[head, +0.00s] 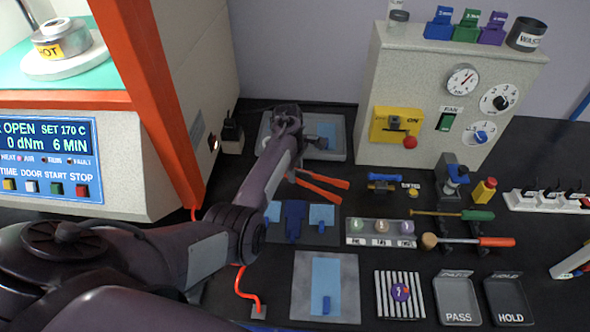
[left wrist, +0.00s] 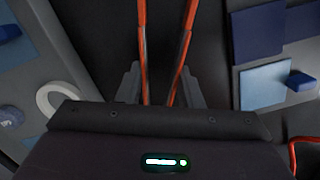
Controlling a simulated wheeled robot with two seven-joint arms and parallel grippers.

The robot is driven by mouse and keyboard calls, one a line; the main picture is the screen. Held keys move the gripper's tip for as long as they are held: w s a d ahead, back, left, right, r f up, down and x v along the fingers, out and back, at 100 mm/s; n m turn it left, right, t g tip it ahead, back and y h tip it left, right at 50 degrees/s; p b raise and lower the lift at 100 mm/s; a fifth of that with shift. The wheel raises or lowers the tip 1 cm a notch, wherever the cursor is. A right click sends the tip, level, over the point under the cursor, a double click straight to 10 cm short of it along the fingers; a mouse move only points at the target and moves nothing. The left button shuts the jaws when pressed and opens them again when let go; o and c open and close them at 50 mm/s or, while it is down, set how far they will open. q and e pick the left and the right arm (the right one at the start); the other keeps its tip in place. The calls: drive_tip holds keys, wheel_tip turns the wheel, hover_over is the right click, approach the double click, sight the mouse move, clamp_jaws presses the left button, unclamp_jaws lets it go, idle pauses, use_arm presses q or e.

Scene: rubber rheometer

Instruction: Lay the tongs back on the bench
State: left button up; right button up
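The tongs (head: 322,187) have two orange arms that spread apart toward the right in the head view, just beyond my left forearm. In the left wrist view the same tongs (left wrist: 143,50) run between my left gripper's fingers (left wrist: 160,85). Each finger lies against the outside of one tong arm, so the gripper looks closed on them. My right gripper is not in view.
A grey mat with blue pads (head: 320,225) lies just below the tongs. The orange-framed rheometer (head: 165,110) stands left, a control box (head: 440,95) behind.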

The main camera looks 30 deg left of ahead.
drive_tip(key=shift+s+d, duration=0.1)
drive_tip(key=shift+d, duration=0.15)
use_arm(q)
drive_tip(key=shift+f, duration=0.35)
drive_tip(key=o, duration=0.5)
drive_tip(key=shift+o, duration=0.2)
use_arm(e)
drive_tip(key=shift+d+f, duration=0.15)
use_arm(q)
drive_tip(key=shift+r, duration=0.2)
wheel_tip(320, 180, up, 12)
drive_tip(key=a+b, duration=0.1)
drive_tip(key=shift+a+r, duration=0.2)
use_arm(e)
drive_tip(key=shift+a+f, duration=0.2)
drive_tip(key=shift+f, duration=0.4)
